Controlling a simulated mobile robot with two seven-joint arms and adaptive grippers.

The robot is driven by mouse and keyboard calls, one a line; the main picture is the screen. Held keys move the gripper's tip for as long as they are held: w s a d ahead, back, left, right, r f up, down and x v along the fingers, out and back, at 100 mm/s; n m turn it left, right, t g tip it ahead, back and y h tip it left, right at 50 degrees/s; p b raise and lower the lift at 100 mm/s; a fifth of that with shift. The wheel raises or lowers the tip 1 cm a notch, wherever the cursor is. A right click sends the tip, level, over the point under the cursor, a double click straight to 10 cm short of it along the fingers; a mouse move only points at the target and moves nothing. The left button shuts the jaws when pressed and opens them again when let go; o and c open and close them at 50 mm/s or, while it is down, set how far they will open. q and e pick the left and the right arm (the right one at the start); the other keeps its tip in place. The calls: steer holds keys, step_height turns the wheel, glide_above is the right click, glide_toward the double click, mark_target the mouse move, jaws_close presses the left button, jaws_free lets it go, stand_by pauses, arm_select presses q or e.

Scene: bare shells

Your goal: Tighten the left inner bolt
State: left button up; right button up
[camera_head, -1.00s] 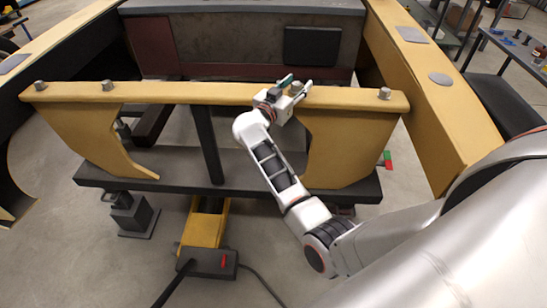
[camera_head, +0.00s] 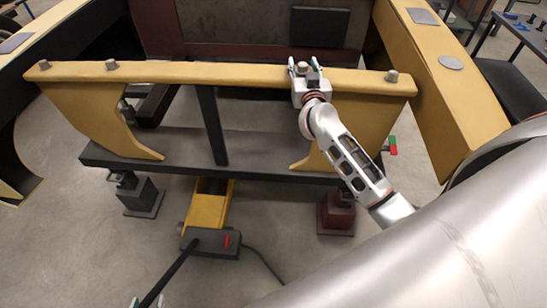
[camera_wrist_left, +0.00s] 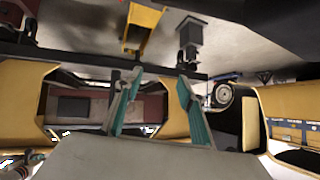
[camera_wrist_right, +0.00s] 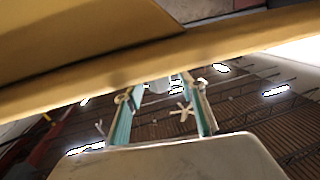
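A yellow beam (camera_head: 210,72) runs across the head view with bolts along its top. The left inner bolt (camera_head: 111,65) and left outer bolt (camera_head: 44,65) stand clear of any gripper. My right gripper (camera_head: 304,68) is at the right inner bolt (camera_head: 302,66), with its fingers apart on either side of it. In the right wrist view this bolt (camera_wrist_right: 159,86) shows between the teal fingers; contact is unclear.
The right outer bolt (camera_head: 391,76) is on the beam's right end. A dark cross plate (camera_head: 270,150) lies below the beam. A black control box (camera_head: 212,243) with a red switch and a dark stand (camera_head: 143,195) are on the floor. Yellow side rails (camera_head: 450,95) flank the frame.

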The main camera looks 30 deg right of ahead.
steer(key=s+a+n+t+y, duration=0.1)
steer(key=s+a+t, duration=0.2)
steer(key=s+a, duration=0.6)
steer(key=s+a+f+n+g+y, duration=0.1)
steer(key=s+a+f+n+y, duration=0.6)
steer(key=f, duration=0.6)
steer(key=s+a+y, duration=0.2)
steer(key=s+a, duration=0.1)
steer(key=shift+a+g, duration=0.3)
